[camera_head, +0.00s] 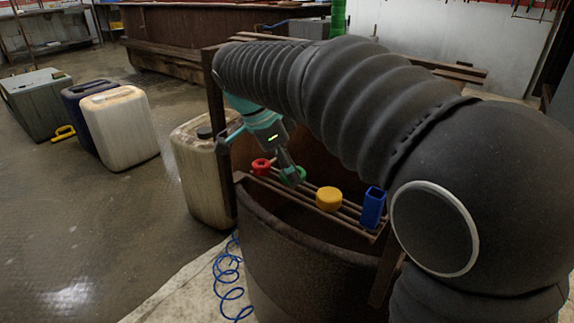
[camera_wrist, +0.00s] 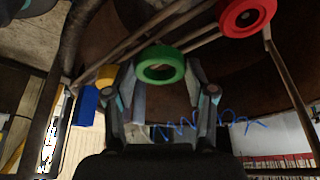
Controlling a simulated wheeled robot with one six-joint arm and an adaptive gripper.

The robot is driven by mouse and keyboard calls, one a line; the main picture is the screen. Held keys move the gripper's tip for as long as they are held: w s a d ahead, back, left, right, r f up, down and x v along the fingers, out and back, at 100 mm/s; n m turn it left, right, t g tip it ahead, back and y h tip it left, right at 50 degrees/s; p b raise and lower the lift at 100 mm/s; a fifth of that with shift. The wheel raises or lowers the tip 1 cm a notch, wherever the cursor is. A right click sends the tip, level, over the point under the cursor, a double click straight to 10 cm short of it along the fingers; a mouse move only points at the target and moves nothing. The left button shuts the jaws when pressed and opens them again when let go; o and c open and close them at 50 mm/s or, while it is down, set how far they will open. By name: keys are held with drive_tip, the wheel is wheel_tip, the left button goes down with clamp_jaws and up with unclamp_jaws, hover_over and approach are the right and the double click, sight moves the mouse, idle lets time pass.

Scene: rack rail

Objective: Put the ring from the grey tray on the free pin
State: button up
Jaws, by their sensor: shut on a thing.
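A green ring (camera_head: 299,174) is between the fingers of my gripper (camera_head: 292,178), just above or at the rack rails in the head view. In the wrist view the green ring (camera_wrist: 160,52) sits between the two fingertips of my gripper (camera_wrist: 161,72), which is shut on it. Its hole faces the wrist camera. I cannot tell whether the ring touches the rails. A red ring (camera_head: 262,166) is at the left end of the rails; it also shows in the wrist view (camera_wrist: 232,22). I cannot make out a free pin or a grey tray.
A yellow round piece (camera_head: 329,199) and a blue upright box (camera_head: 373,208) stand on the rails right of my gripper. The rails (camera_head: 312,190) cross a rusty drum (camera_head: 300,262). A dirty white canister (camera_head: 200,165) stands left. A blue coiled hose (camera_head: 228,275) lies on the floor.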

drive_tip(key=shift+f+b, duration=0.6)
drive_tip(key=shift+f, duration=0.35)
drive_tip(key=o, duration=1.2)
drive_tip(key=shift+o, duration=0.2)
drive_tip(key=shift+r, duration=0.1)
